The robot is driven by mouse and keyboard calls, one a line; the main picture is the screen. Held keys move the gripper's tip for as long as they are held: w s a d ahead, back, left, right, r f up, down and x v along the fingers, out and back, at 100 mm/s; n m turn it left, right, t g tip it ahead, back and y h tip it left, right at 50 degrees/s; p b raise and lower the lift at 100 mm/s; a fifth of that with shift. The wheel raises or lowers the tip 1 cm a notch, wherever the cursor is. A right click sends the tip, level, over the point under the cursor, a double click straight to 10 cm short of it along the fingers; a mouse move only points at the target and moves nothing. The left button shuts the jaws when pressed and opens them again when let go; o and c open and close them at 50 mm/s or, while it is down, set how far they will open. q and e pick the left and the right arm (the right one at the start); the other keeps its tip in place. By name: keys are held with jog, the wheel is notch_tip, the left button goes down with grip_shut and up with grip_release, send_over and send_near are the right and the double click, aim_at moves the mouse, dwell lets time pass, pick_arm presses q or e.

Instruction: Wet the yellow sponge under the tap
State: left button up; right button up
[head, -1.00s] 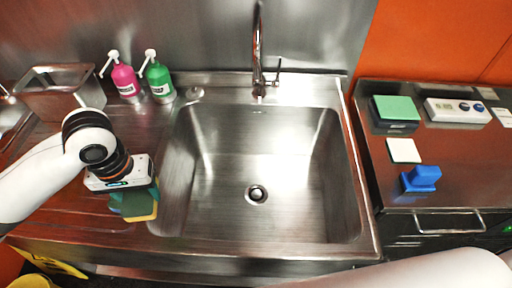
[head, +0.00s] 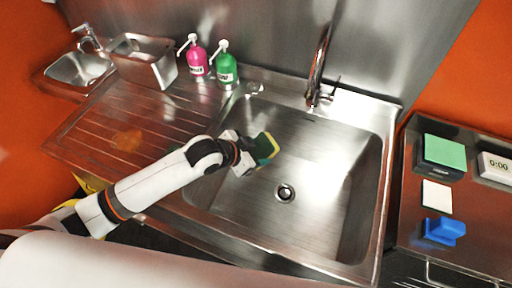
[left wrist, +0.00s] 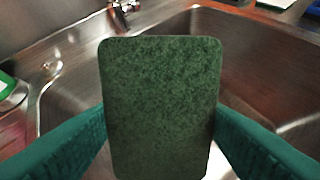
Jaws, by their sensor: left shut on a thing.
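The yellow sponge (head: 267,147) has a dark green scouring side. My left gripper (head: 250,153) is shut on it and holds it over the left part of the sink basin (head: 330,190). In the left wrist view the sponge's green face (left wrist: 160,105) stands upright between the two teal fingers and hides part of the basin. The tap (head: 319,65) stands at the back of the sink, up and to the right of the sponge and apart from it. Its base (left wrist: 122,18) shows behind the sponge in the left wrist view. No water is seen running. My right gripper is not in view.
A pink bottle (head: 197,58) and a green bottle (head: 226,67) with pumps stand left of the tap. A metal container (head: 143,62) is further left. A counter at right holds a green pad (head: 445,152) and a blue item (head: 444,230). The basin's right part is empty.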

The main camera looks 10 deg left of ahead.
pick_arm(q)
jog(key=shift+w+d+f+b, duration=0.3)
jog(key=shift+w+d+b, duration=0.1)
jog(key=shift+w+b, duration=0.25)
jog(key=w+d+f+b, duration=0.2)
jog(key=w+d+b, duration=0.5)
jog(key=w+d, duration=0.1)
jog(key=shift+w, duration=0.7)
jog(key=shift+f, duration=0.1)
jog(key=s+a+p, duration=0.5)
jog(key=s, duration=0.1)
jog(key=shift+p, duration=0.3)
